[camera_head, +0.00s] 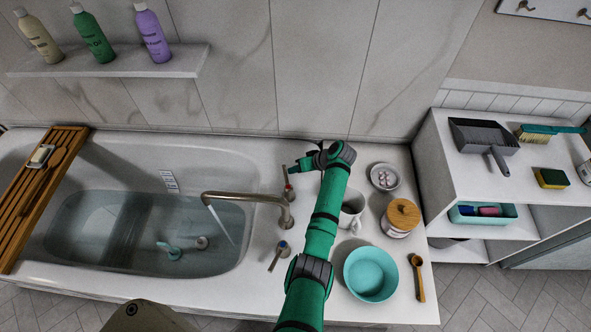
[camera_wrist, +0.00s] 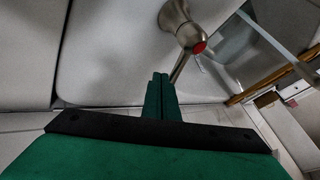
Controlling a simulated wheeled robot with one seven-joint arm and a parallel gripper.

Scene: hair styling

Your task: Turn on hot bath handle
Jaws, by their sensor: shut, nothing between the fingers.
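The hot bath handle (camera_head: 289,191) stands on the bath's right rim, behind the spout. In the wrist view it is a brushed metal post with a red mark (camera_wrist: 184,33), and its thin lever reaches down towards my fingertips. My gripper (camera_head: 291,169) is shut and empty, just behind the handle. In the wrist view its closed fingertips (camera_wrist: 160,78) are beside the lever's end; I cannot tell whether they touch. The curved metal spout (camera_head: 243,197) has a stream of water falling from it. The blue-marked handle (camera_head: 281,252) is nearer the front.
A mug (camera_head: 351,212), a lidded jar (camera_head: 401,217), a small dish (camera_head: 385,177), a teal bowl (camera_head: 370,274) and a wooden spoon (camera_head: 418,277) stand right of my arm. The tiled wall is close behind my gripper.

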